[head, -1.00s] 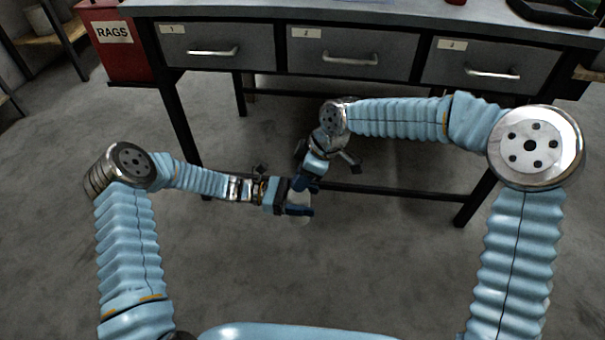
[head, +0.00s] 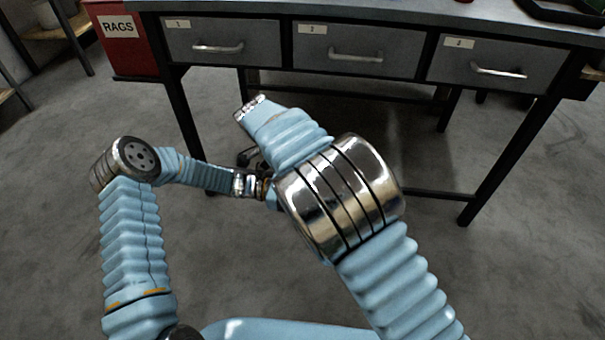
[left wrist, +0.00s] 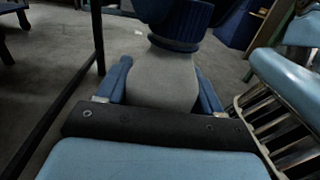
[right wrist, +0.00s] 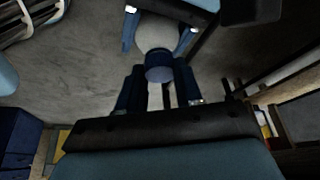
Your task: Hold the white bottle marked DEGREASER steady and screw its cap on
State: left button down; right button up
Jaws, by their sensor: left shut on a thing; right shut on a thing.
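The white bottle (left wrist: 160,80) stands between the fingers of my left gripper (left wrist: 162,88), which is shut on its body. Its marking is not visible. The dark blue cap (left wrist: 182,24) is at the neck of the bottle in the left wrist view; I cannot tell how far it is threaded. In the right wrist view my right gripper (right wrist: 160,86) is shut on the cap (right wrist: 159,70), with the pale bottle (right wrist: 157,36) beyond it. In the head view my right arm hides both grippers, the bottle and the cap.
A grey workbench (head: 350,50) with three drawers stands ahead, its dark legs and crossbar behind my arms. A red RAGS bin (head: 120,50) is at the back left. Grey floor (head: 520,270) is open at the right.

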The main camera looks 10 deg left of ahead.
jog(key=m+g, duration=0.1)
jog(key=m, duration=0.3)
jog(key=shift+w+f+m+g, duration=0.15)
jog(key=shift+w+m+g, duration=0.25)
jog(key=m, duration=0.1)
jog(key=m+g, duration=0.1)
jog(key=m, duration=0.1)
jog(key=shift+w+d+m, duration=0.1)
jog(key=shift+w+m, duration=0.05)
jog(key=shift+m, duration=0.15)
jog(key=m+g, duration=0.1)
jog(key=m, duration=0.2)
jog(key=m+g+y, duration=0.1)
jog(key=m, duration=0.2)
jog(key=shift+d, duration=0.1)
jog(key=m, duration=0.2)
jog(key=m+g+y, duration=0.1)
jog(key=m, duration=0.1)
jog(key=shift+y, duration=0.3)
jog(key=shift+d, duration=0.1)
jog(key=o, duration=1)
